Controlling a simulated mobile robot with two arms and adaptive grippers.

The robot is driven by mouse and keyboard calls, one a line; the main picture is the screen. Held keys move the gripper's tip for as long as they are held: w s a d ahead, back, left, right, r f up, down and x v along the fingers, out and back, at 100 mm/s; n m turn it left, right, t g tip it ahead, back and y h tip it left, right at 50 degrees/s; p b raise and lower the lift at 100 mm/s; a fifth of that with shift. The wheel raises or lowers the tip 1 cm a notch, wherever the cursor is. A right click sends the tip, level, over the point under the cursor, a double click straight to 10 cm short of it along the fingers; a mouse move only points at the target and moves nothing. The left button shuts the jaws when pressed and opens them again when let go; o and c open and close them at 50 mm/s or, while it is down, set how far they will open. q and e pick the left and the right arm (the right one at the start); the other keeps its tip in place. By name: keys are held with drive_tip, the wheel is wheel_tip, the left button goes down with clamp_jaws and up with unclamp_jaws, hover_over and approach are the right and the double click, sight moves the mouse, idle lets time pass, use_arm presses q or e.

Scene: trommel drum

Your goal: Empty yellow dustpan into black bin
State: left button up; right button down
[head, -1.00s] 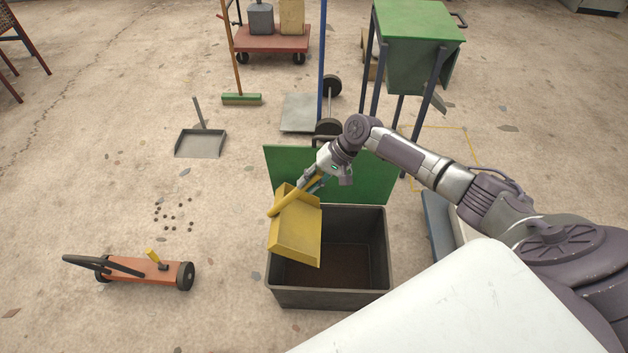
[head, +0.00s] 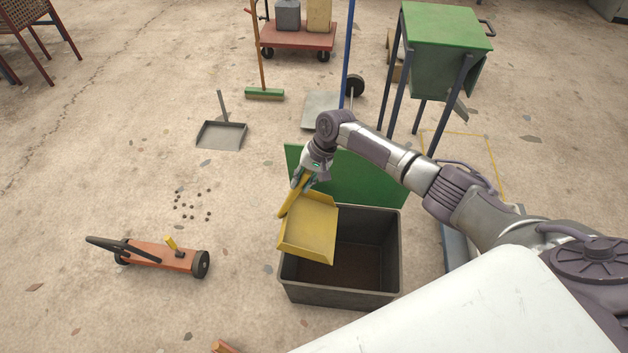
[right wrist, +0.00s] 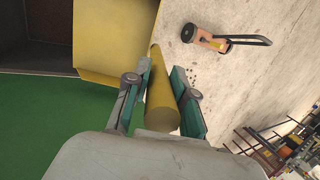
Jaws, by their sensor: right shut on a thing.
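The yellow dustpan (head: 312,228) hangs over the left part of the open black bin (head: 340,292), tilted, with its pan facing up toward the head camera. My right gripper (head: 302,178) is shut on the dustpan's handle at the back left of the bin. In the right wrist view the yellow handle (right wrist: 161,100) lies between the two fingers, and part of the pan (right wrist: 115,40) shows ahead of it. I see no debris in the pan. The bin's visible floor is dark brown. The bin's green lid (head: 345,175) stands open behind it. My left gripper is not in view.
An orange wheeled sweeper (head: 162,256) is left of the bin, with several dark bits (head: 195,205) on the floor behind it. A grey dustpan (head: 222,134) stands farther back. A green-topped stand (head: 445,25) is behind right. Floor left of the bin is mostly clear.

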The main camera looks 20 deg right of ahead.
drive_tip(key=a, duration=0.1)
drive_tip(key=w, duration=0.1)
drive_tip(key=a+h+b, duration=0.1)
drive_tip(key=shift+w+a+f+g, duration=0.25)
drive_tip(key=shift+w+a+g, duration=0.05)
drive_tip(key=shift+w, duration=0.05)
drive_tip(key=shift+w+a+f+g+h+b, duration=0.1)
drive_tip(key=shift+w+a+g+h+b, duration=0.15)
drive_tip(key=shift+a+b, duration=0.2)
drive_tip(key=shift+w+a+f+g+h+b, duration=0.1)
drive_tip(key=shift+w+a+h+b, duration=0.05)
drive_tip(key=shift+w+a+b, duration=0.2)
use_arm(q)
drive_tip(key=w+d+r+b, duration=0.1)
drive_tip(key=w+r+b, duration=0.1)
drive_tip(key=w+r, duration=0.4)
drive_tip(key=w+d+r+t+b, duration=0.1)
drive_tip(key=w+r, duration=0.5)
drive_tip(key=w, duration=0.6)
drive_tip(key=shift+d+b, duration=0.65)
drive_tip(key=shift+b, duration=0.5)
use_arm(e)
drive_tip(key=shift+g+h, duration=0.45)
drive_tip(key=shift+h, duration=0.45)
drive_tip(key=w+a, duration=0.2)
drive_tip(key=a, duration=0.1)
drive_tip(key=shift+a, duration=0.3)
